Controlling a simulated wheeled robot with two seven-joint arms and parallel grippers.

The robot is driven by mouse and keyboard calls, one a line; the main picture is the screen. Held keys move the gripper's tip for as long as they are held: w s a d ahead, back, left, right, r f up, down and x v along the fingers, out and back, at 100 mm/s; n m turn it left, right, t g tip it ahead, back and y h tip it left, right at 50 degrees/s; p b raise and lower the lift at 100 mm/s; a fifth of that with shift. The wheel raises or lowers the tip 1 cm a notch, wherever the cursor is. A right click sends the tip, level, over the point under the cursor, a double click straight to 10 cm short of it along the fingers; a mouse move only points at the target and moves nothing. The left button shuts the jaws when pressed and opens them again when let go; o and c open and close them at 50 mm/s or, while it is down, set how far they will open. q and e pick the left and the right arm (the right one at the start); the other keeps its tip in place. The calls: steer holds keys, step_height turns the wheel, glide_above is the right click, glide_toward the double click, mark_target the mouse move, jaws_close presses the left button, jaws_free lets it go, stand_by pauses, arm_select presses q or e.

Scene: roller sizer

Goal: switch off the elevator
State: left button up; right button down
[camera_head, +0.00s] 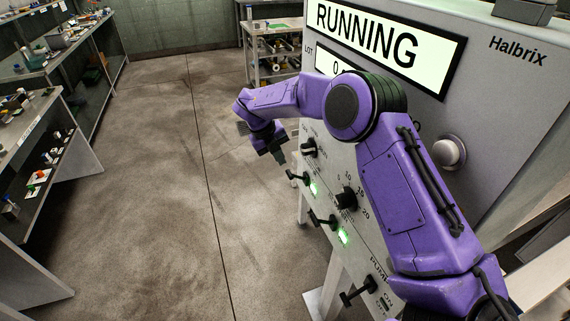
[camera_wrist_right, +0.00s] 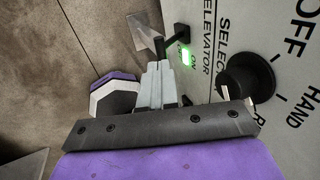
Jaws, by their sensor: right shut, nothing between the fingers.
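The grey Halbrix machine panel carries an elevator switch, a black lever (camera_head: 297,177) beside a lit green lamp (camera_head: 314,188). In the right wrist view the lever (camera_wrist_right: 176,40) sticks out by the ELEVATOR label, and its green lamp (camera_wrist_right: 186,57) is lit. My right gripper (camera_head: 277,150) is shut and empty, just in front of the panel's left side. In the right wrist view its fingertips (camera_wrist_right: 158,66) are just short of the lever; I cannot tell whether they touch it. My left gripper is out of view.
A black selector knob (camera_head: 309,147) sits close to the elevator lever. Another lever (camera_head: 322,219) with a lit lamp, a numbered dial (camera_head: 346,199) and a PUMP lever (camera_head: 358,291) are on the same panel. The display (camera_head: 385,45) reads RUNNING. The floor at left is clear.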

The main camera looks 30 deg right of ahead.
mark_target(288, 173)
steer(key=p+x, duration=0.1)
steer(key=x, duration=0.4)
steer(key=shift+p, duration=0.3)
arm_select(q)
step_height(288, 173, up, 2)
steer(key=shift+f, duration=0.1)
